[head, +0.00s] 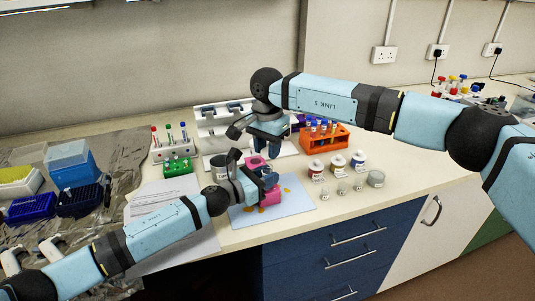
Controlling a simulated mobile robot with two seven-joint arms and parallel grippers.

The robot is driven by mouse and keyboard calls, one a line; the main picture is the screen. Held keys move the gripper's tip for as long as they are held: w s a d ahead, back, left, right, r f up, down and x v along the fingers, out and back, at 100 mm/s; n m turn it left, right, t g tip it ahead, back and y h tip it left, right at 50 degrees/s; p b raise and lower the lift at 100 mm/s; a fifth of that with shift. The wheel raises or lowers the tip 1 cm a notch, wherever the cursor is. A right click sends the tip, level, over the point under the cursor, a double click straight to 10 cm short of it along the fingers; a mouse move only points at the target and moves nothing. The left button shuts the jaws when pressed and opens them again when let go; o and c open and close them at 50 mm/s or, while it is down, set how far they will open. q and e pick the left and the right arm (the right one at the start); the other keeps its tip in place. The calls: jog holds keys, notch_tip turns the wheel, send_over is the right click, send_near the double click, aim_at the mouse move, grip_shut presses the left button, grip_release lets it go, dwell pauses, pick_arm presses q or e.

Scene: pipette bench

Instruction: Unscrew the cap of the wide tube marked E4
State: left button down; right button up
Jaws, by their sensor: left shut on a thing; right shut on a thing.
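A pink rack-like block (270,196) stands on a pale blue mat (300,204) near the front of the bench. My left gripper (268,181) reaches in from the left and is shut at the block, covering its middle; it seems to hold the block itself. My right gripper (269,150) points down just above and behind the block's top. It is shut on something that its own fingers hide. I cannot make out the wide tube, its cap or the E4 marking here.
Blue boxes (72,165) stand far left. The bench's front edge is close.

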pick_arm(q)
jog(key=c, duration=0.8)
grip_release()
